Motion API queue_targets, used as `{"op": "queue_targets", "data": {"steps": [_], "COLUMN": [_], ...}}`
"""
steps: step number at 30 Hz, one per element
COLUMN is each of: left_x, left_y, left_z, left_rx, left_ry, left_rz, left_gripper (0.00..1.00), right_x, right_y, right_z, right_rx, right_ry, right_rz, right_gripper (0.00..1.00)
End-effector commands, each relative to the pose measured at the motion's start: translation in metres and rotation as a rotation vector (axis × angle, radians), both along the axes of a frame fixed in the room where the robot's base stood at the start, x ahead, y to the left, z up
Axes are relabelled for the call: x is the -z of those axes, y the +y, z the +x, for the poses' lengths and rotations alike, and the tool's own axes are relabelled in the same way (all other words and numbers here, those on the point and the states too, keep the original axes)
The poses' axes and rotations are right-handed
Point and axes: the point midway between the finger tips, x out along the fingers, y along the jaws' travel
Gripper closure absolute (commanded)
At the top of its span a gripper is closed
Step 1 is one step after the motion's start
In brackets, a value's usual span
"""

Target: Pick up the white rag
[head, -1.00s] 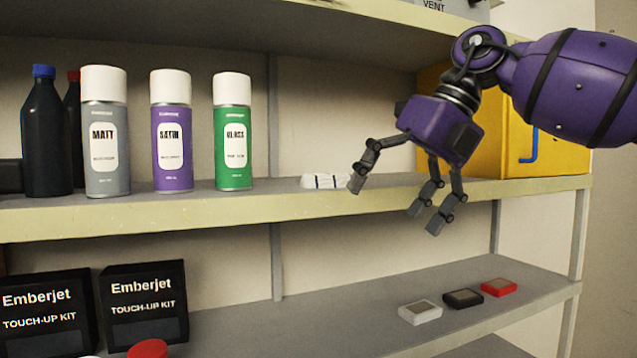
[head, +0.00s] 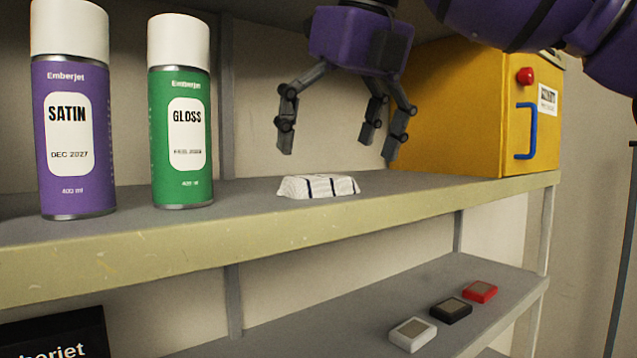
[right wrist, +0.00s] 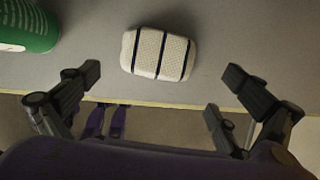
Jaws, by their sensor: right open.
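The white rag (head: 318,187) is a small folded bundle with dark stripes. It lies on the upper shelf (head: 250,190), right of the green GLOSS can (head: 182,120). My right gripper (head: 340,148) is open and empty, fingers pointing down, above the rag and apart from it. In the right wrist view the rag (right wrist: 158,54) lies between and beyond the spread fingers of the gripper (right wrist: 165,85), over the grey shelf. My left gripper is not in view.
A purple SATIN can (head: 72,125) stands left of the green can. A yellow box (head: 455,115) with a blue handle stands to the right. On the lower shelf lie a white block (head: 412,335), a black block (head: 451,311) and a red block (head: 480,292).

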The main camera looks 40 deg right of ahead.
Motion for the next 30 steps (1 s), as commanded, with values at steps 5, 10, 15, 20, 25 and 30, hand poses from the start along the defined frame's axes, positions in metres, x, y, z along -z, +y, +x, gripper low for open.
{"op": "queue_targets", "data": {"steps": [5, 10, 15, 20, 25, 30], "left_x": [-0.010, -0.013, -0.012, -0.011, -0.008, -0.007], "left_y": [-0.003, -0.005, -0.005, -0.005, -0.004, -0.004], "left_z": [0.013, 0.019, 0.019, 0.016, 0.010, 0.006], "left_rx": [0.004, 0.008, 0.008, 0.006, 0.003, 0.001], "left_ry": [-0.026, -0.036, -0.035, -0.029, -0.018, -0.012], "left_rz": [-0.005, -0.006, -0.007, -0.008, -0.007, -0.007], "left_gripper": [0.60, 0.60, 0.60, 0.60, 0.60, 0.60], "right_x": [0.023, 0.032, 0.032, 0.032, 0.032, 0.032], "right_y": [0.001, 0.000, 0.000, 0.000, 0.000, 0.000], "right_z": [0.009, 0.013, 0.013, 0.013, 0.013, 0.013], "right_rx": [-0.002, -0.002, -0.002, -0.002, -0.002, -0.002], "right_ry": [-0.001, -0.002, -0.002, -0.001, -0.001, -0.001], "right_rz": [0.000, 0.001, 0.001, 0.001, 0.001, 0.001], "right_gripper": [0.00, 0.00, 0.00, 0.21, 0.43, 0.43]}}
